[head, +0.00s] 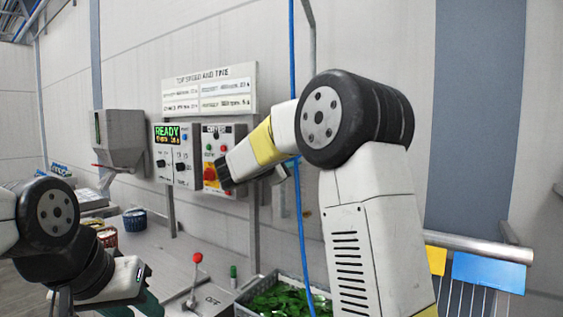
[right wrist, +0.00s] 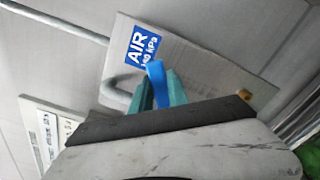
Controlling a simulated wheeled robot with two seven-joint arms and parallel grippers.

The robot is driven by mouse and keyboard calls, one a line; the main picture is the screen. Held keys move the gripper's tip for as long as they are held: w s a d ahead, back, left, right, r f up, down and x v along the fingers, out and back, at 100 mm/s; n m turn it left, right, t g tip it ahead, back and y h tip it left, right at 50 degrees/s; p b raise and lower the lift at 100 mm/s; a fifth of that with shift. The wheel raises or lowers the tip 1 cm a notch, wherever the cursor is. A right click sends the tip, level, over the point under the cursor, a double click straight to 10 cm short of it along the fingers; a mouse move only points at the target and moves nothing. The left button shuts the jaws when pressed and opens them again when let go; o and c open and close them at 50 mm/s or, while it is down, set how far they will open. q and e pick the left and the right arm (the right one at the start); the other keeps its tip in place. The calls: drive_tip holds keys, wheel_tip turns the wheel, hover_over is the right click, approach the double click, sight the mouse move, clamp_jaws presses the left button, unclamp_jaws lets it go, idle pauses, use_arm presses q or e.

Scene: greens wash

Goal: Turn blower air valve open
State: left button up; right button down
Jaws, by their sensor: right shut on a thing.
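A blue valve lever (right wrist: 157,82) stands between the teal fingers of my right gripper (right wrist: 158,92) in the right wrist view. The fingers are shut on it. Behind it is a grey plate (right wrist: 205,85) with a blue label (right wrist: 145,48) reading AIR and kPa. In the head view my right arm reaches toward the wall and hides the lever and fingertips. My left gripper (head: 148,304) is low at the left over the counter, its teal fingers partly cut off by the frame's bottom, so its opening is unclear.
A control panel (head: 177,155) showing READY and a box with a red knob (head: 209,174) are on the wall. A red-knobbed lever (head: 196,258) and a crate of greens (head: 285,300) are on the counter (head: 150,245). A blue hose (head: 301,215) hangs beside my right arm.

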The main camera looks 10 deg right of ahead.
drive_tip(key=c, duration=1.3)
unclamp_jaws()
drive_tip(key=shift+v, duration=3.9)
drive_tip(key=shift+c, duration=0.3)
